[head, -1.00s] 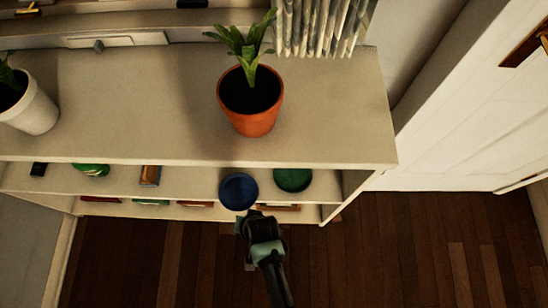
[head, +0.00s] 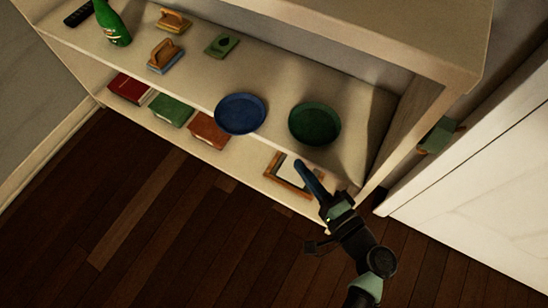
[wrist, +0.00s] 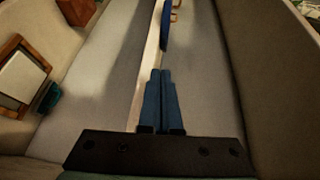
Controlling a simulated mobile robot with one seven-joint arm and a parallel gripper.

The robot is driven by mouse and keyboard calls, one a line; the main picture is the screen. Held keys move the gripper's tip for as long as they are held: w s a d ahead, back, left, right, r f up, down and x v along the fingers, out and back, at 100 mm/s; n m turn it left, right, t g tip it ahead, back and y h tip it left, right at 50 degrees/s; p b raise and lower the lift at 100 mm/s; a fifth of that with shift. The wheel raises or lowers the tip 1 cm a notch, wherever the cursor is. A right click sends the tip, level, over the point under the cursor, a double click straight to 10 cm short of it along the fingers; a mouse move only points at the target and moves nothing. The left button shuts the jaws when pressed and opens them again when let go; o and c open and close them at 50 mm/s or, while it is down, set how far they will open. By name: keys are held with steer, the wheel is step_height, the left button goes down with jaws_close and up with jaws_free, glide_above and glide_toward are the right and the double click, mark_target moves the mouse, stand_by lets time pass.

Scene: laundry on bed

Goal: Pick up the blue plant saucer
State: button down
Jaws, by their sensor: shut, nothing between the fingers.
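The blue plant saucer (head: 241,114) lies on the middle shelf, at the shelf's front edge. In the wrist view the blue saucer (wrist: 165,27) shows as a thin strip near the top, ahead of the fingertips. My gripper (head: 301,167) is shut and empty, with its blue fingers together. It is to the right of the blue saucer and in front of the green saucer, near the shelf edge, apart from the blue one. In the wrist view my gripper (wrist: 160,73) points toward the blue saucer along the shelf edge.
A green saucer (head: 315,124) lies right of the blue one. A green bottle (head: 112,24), brushes (head: 165,56) and a green packet (head: 221,44) are farther left. Books (head: 171,110) and a frame (head: 284,174) occupy the bottom shelf. The wooden floor (head: 150,220) in front is clear.

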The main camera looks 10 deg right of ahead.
mark_target(262, 137)
steer(key=shift+t, duration=0.5)
steer(key=b+x, duration=0.1)
steer(key=x, duration=0.2)
steer(key=b+x, duration=0.1)
steer(key=x, duration=0.2)
steer(key=d+b+x, duration=0.1)
steer(key=x, duration=0.2)
steer(key=shift+w, duration=0.2)
steer(key=a, duration=0.1)
steer(key=w+a+b, duration=0.1)
steer(key=a, duration=0.1)
steer(key=shift+r, duration=0.1)
steer(key=shift+w+a, duration=0.1)
steer(key=shift+a, duration=0.2)
steer(key=shift+a, duration=0.1)
steer(key=shift+w+a+b, duration=0.3)
steer(key=shift+a, duration=0.35)
